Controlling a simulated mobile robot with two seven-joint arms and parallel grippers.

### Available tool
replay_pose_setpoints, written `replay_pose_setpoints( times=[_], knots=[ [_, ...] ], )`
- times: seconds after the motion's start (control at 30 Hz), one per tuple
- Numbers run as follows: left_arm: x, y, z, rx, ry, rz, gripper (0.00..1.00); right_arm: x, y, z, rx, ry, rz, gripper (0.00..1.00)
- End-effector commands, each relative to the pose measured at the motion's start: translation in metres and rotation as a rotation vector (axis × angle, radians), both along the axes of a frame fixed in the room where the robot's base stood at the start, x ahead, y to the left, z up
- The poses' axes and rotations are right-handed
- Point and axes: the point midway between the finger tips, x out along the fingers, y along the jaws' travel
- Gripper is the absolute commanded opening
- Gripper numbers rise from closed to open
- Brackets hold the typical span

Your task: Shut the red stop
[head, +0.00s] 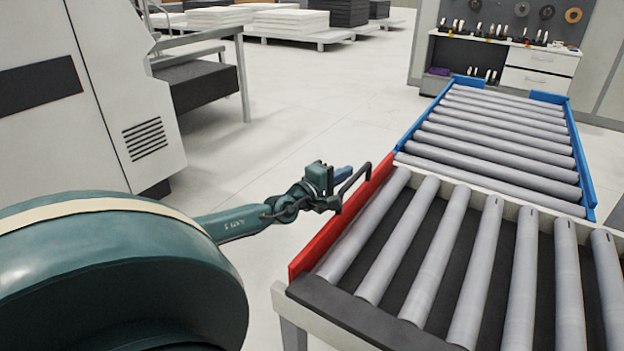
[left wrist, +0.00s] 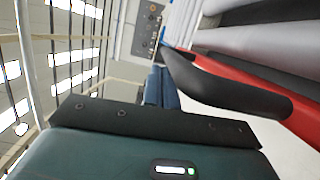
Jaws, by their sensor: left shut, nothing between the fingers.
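The red stop (head: 335,228) is a long red board standing along the left edge of the near roller conveyor. A black bar handle (head: 355,181) sticks out from its left side near the far end. In the left wrist view the handle (left wrist: 225,88) is large and close, with the red stop (left wrist: 255,92) behind it. My left gripper (head: 345,173) is shut and empty, just left of the handle. Its fingers (left wrist: 160,88) show beside the handle in the wrist view; I cannot tell whether they touch it. My right gripper is not in view.
Grey rollers (head: 430,250) fill the near conveyor. A blue-framed roller conveyor (head: 585,180) continues beyond it. A white machine (head: 125,100) stands at the left. Bare floor (head: 290,110) lies between machine and conveyors. A tool bench (head: 500,55) stands at the back.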

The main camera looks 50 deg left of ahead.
Motion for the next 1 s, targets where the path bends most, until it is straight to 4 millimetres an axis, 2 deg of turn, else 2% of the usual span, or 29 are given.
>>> replay_pose_setpoints(
  times=[0.77, 1.0],
  knots=[
    [0.0, 0.003, 0.0, 0.0, 0.0, 0.0, 0.0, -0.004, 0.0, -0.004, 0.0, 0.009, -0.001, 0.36],
    [0.007, 0.016, 0.001, 0.002, -0.002, -0.001, 0.0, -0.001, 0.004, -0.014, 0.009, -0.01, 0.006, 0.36]
  ],
)
